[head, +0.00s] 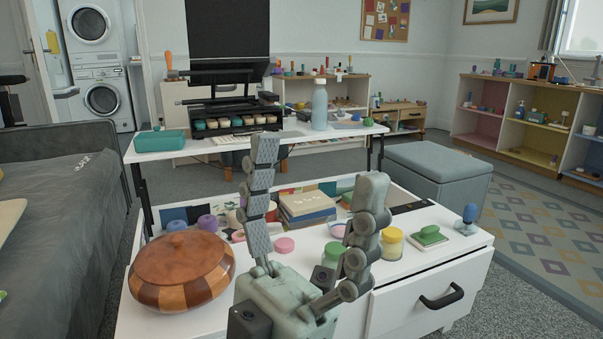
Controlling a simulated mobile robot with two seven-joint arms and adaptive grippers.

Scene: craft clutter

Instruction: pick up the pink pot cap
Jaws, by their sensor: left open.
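A small pink cap (285,245), round and flat, lies on the white table top (460,245). It shows in the gap between the two fingers of my left gripper (318,168). The gripper is open and empty, its fingers spread wide and pointing up in the picture. Another pink item (338,230) shows partly behind the right-hand finger; I cannot tell its full shape. A green pot (333,253) and a yellow pot (392,243) stand on either side of that finger. My right gripper is out of view.
A striped wooden lidded bowl (180,272) stands left of the gripper. A stack of books (307,208) lies behind the pink cap. A green block on a card (430,236) and a blue-topped item (469,217) are to the right.

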